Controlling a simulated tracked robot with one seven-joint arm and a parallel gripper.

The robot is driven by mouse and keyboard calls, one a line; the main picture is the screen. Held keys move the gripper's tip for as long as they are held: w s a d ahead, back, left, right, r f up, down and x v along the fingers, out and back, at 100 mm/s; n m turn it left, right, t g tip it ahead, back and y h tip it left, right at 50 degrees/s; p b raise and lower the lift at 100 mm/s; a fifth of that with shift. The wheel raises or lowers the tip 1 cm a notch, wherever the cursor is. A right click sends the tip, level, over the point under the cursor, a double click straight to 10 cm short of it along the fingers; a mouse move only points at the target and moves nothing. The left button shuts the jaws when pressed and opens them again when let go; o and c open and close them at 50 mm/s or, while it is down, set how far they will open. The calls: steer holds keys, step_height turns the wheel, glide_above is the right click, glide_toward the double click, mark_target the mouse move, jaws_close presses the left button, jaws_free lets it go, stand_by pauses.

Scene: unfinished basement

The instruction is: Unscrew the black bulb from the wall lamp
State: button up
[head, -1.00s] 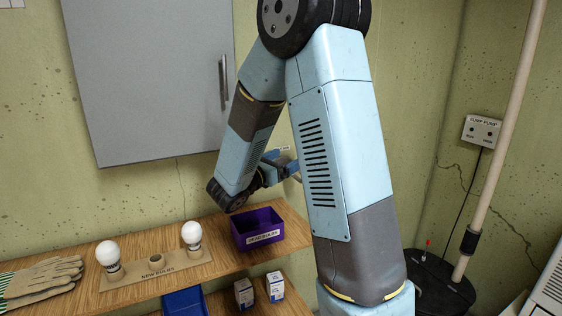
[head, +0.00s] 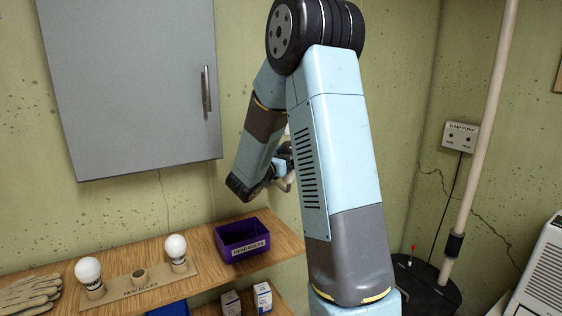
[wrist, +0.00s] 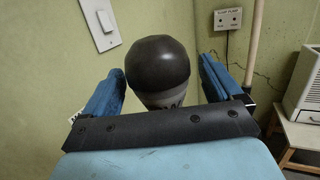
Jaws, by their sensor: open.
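The black bulb (wrist: 158,62) shows in the wrist view, dark and rounded, above a grey collar (wrist: 165,98) with dark marks. My gripper (wrist: 162,74) is open, with one blue finger on each side of the bulb. Gaps show between the bulb and both fingers, so neither appears to touch it. The lower part of the collar is hidden behind the gripper's dark front plate. In the head view my gripper (head: 284,165) is mostly hidden behind my arm, and the bulb cannot be made out there.
A purple bin labelled dead bulbs (head: 242,255) stands on the wooden shelf (head: 205,240). Left of it, a holder labelled new bulbs (head: 136,291) carries two white bulbs. Gloves (head: 28,294) lie further left. A grey cabinet (head: 130,90) hangs above. A wall switch (wrist: 100,22) is near the bulb.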

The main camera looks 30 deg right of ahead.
steer(key=shift+x, duration=0.95)
steer(key=shift+c, duration=0.2)
steer(key=c, duration=1)
steer(key=shift+w+a+n+t+y, duration=0.1)
steer(key=shift+n+t+y, duration=0.75)
steer(key=shift+t, duration=0.45)
steer(key=shift+w+a+n+t+y, duration=0.1)
steer(key=shift+n+t+y, duration=0.75)
steer(key=shift+t, duration=0.45)
steer(key=shift+n+t+y, duration=0.3)
steer(key=shift+n+t, duration=0.1)
steer(key=shift+w+a+n+t+y, duration=0.1)
steer(key=shift+n+t+y, duration=0.65)
steer(key=shift+y, duration=0.2)
steer(key=shift+w+a+n+t+y, duration=0.1)
steer(key=shift+n+t+y, duration=0.6)
steer(key=shift+y, duration=0.25)
